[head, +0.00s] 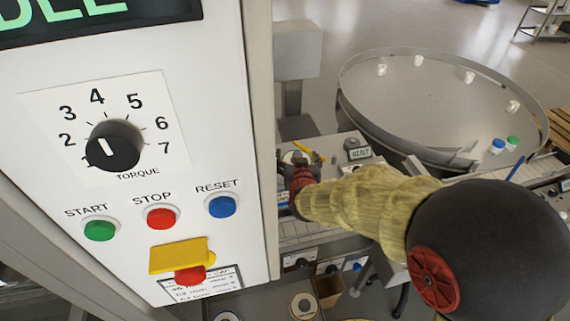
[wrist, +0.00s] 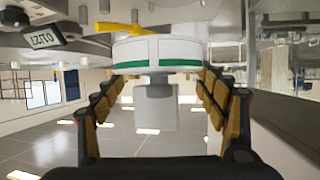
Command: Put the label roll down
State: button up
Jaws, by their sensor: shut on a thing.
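The label roll (wrist: 158,50) is a white disc with green-bordered labels around its rim, in the upper middle of the wrist view. My gripper (wrist: 162,76) is shut on it, with a padded finger on each side. In the head view my gripper (head: 298,182) is over the bench behind the control panel, and the roll's pale top (head: 291,157) shows just beyond it. The gripper and the panel's edge hide much of the roll there. I cannot tell whether the roll touches the bench surface.
A large round turntable (head: 430,105) carries several white cups and blue and green caps. The control panel (head: 150,160) blocks the left.

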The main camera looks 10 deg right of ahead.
aim_at(291, 152)
jog(key=w, duration=0.1)
jog(key=w+f, duration=0.2)
jog(key=w, duration=0.1)
jog(key=shift+a+f+b, duration=0.1)
jog(key=shift+a+b, duration=0.2)
jog(key=shift+b, duration=0.05)
jog(key=w+f, duration=0.1)
jog(key=w+f+b, duration=0.1)
jog(key=f, duration=0.1)
jog(key=w+f, duration=0.1)
jog(key=w, duration=0.1)
jog(key=shift+a+f, duration=0.3)
jog(key=shift+a, duration=0.05)
jog(key=shift+w+f+b, duration=0.25)
jog(key=shift+f+b, duration=0.2)
jog(key=shift+f, duration=0.55)
jog(key=shift+w+f+b, duration=0.2)
jog(key=shift+f+b, duration=0.25)
jog(key=shift+f, duration=0.5)
jog(key=shift+f, duration=0.35)
jog(key=o, duration=1.3)
jog(key=shift+c, duration=0.2)
jog(key=shift+r, duration=0.1)
